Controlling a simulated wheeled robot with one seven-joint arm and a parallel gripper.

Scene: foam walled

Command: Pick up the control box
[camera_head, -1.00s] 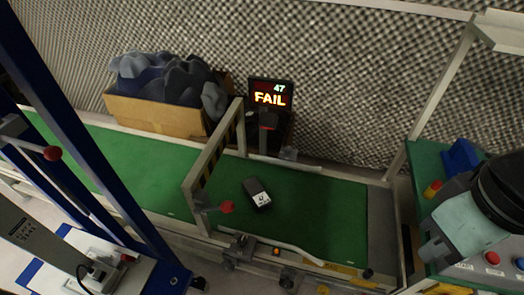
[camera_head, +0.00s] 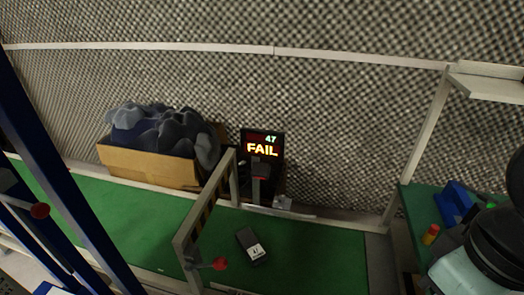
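A small dark box with a white label (camera_head: 250,246) lies flat on the green conveyor belt (camera_head: 310,262), just right of the striped gate frame. It is the likeliest match for the control box, though its label is too small to read. My gripper is not in view. Only a black and pale teal part that looks like my arm shows at the lower right edge, well apart from the box.
A striped gate frame (camera_head: 184,232) with a red knob stands over the belt. Behind are a cardboard box (camera_head: 150,166) of dark foam pieces and a screen (camera_head: 262,144) reading FAIL. A green side table (camera_head: 419,209) holds a blue bin (camera_head: 455,203). Blue posts stand left.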

